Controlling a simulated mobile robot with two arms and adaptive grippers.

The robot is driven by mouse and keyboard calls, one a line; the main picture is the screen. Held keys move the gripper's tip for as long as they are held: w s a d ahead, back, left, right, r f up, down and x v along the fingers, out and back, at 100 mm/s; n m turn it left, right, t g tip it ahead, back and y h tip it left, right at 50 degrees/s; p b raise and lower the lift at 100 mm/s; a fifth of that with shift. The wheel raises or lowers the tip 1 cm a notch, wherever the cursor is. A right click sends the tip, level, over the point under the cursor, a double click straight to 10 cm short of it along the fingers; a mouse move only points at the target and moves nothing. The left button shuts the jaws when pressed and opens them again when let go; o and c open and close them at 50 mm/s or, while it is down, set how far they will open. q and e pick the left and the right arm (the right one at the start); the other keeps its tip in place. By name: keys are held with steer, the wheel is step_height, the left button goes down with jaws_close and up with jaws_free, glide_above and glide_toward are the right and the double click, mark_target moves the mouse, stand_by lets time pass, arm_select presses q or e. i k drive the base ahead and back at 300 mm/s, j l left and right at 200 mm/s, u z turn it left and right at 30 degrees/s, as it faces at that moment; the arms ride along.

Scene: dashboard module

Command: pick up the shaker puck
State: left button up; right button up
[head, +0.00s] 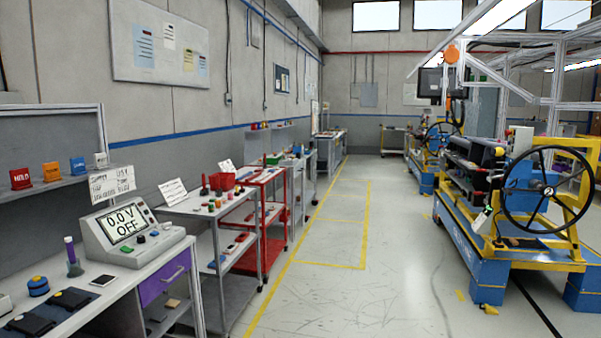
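I cannot tell for certain which thing is the shaker puck. A small round blue object with a dark band (38,286) stands on the white workbench at the lower left, and it is puck-like in shape. Several small coloured items (216,202) stand on the grey cart further back, too small to make out. Neither of my grippers is in view.
A bench meter reading 0.0 V OFF (128,228), a purple-capped flask (72,258) and a phone (103,280) share the workbench (130,292). A red cart (272,226) stands beyond. Blue-based dashboard rigs (470,250) stand right. The middle floor (360,290) is clear.

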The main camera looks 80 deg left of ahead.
mark_target(40, 288)
steer(key=u, duration=4.7)
